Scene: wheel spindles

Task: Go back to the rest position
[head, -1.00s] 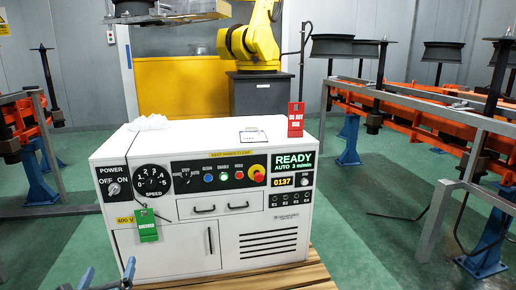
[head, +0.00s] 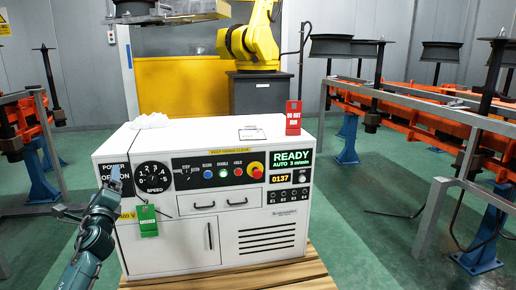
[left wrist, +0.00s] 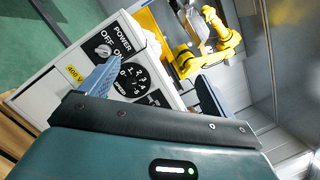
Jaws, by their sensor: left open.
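My left gripper (head: 112,178) shows in front of the left side of the white control cabinet (head: 170,255), with its arm coming up from the bottom left. It covers the power switch in the head view. In the left wrist view the gripper (left wrist: 160,75) has its two fingers wide apart with nothing between them. The power switch (left wrist: 103,50) and speed dial (left wrist: 128,76) show beyond the fingers. A green tag (head: 147,220) hangs below the speed dial (head: 153,177). My right gripper is not in view.
A red tag (head: 293,118) stands on the cabinet's top right edge. The cabinet stands on a wooden pallet (head: 285,277). A yellow robot arm (head: 250,42) is behind it. Orange racks with wheels on spindles (head: 347,47) stand right. Green floor (head: 345,255) is clear beside the cabinet.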

